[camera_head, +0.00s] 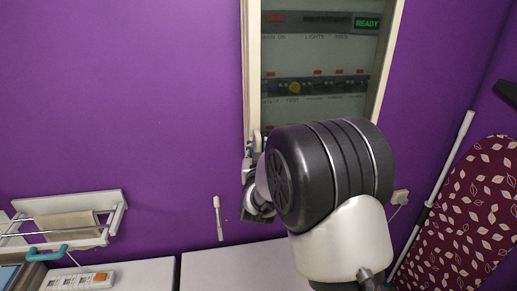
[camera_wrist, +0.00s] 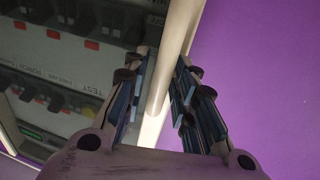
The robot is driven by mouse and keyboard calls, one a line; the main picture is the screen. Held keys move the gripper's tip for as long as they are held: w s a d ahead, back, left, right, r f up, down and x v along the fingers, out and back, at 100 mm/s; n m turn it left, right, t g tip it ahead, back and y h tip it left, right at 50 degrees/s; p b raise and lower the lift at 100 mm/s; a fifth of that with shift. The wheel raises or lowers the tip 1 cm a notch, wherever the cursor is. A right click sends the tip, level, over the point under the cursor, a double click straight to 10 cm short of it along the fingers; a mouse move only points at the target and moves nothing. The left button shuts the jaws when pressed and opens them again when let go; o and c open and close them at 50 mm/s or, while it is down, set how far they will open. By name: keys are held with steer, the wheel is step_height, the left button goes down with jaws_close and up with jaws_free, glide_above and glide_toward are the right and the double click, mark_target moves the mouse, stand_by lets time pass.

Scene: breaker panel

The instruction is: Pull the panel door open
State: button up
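The panel door (camera_head: 253,70) has a cream frame around a clear pane and looks shut. A pale upright handle (camera_head: 257,139) shows at its lower left edge, partly hidden by my gripper. My gripper (camera_head: 252,160) is at that edge, mostly behind my dark wrist joint. In the wrist view, the two fingers of my gripper (camera_wrist: 167,75) stand apart, one on each side of a cream bar (camera_wrist: 178,35) that looks like the handle. I cannot tell whether they touch it.
Behind the pane are breaker rows (camera_head: 315,87) and a green READY display (camera_head: 367,23). A patterned ironing board (camera_head: 465,215) leans at the right. A wall rack (camera_head: 70,215) and power strip (camera_head: 78,281) are at lower left.

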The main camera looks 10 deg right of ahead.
jaws_close()
stand_by(0.5)
